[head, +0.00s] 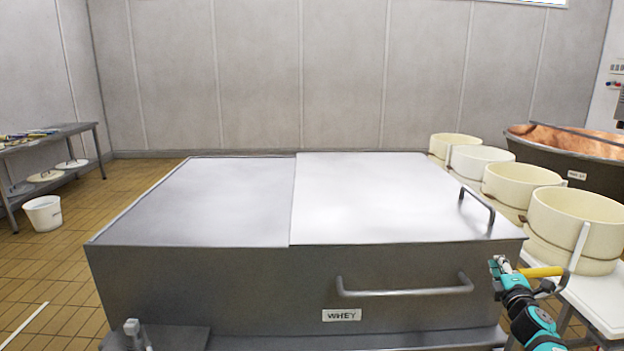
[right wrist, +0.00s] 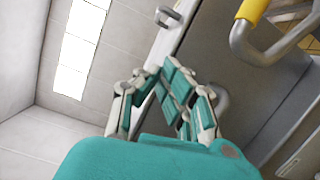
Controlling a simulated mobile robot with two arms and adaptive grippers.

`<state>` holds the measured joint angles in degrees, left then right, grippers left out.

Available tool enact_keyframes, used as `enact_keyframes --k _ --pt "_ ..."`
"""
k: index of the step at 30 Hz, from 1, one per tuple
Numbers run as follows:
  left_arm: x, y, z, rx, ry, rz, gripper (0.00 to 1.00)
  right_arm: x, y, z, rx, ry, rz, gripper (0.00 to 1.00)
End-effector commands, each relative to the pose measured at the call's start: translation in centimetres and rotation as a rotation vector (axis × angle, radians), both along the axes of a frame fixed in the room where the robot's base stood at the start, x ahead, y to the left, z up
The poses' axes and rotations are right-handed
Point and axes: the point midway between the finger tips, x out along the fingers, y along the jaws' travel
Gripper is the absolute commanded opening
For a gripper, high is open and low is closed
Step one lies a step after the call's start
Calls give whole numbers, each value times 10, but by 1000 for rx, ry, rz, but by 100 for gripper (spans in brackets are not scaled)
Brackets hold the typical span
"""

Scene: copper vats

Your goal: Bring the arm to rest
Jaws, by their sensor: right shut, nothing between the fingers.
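My right gripper (head: 503,266) is at the right front corner of the grey steel whey vat (head: 220,285), beside the vat's front wall. In the right wrist view its fingers (right wrist: 165,92) are closed together with nothing between them. A yellow grip (head: 541,272) on a metal bar is just right of the gripper in the head view; the grip (right wrist: 252,10) also shows at the top of the right wrist view, apart from the fingers. My left gripper is in neither view.
The vat has a flat lid (head: 375,195) with a handle (head: 478,208), and a front bar handle (head: 405,288). Several cream tubs (head: 575,225) line the right on a white table (head: 597,298). A copper vat (head: 580,142) stands behind. The tiled floor at left is open around a white bucket (head: 43,214).

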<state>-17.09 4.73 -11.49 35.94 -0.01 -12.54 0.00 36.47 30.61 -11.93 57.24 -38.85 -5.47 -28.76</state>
Motion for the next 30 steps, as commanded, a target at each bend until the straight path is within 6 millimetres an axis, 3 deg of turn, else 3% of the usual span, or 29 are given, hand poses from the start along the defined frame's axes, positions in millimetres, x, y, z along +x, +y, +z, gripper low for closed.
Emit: enact_keyframes --k 7,11,17,20,23,30 --pt "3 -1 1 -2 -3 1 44 -10 8 -50 81 60 -3 0" --pt "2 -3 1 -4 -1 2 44 -20 15 -88 147 107 -8 0" --pt "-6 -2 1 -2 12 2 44 -49 31 -169 283 207 -30 0" --pt "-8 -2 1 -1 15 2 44 -76 43 -225 379 280 -56 0" --pt "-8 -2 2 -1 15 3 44 -116 59 -290 496 367 -97 0" --pt "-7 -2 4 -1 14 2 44 -235 102 -425 761 568 -239 0"
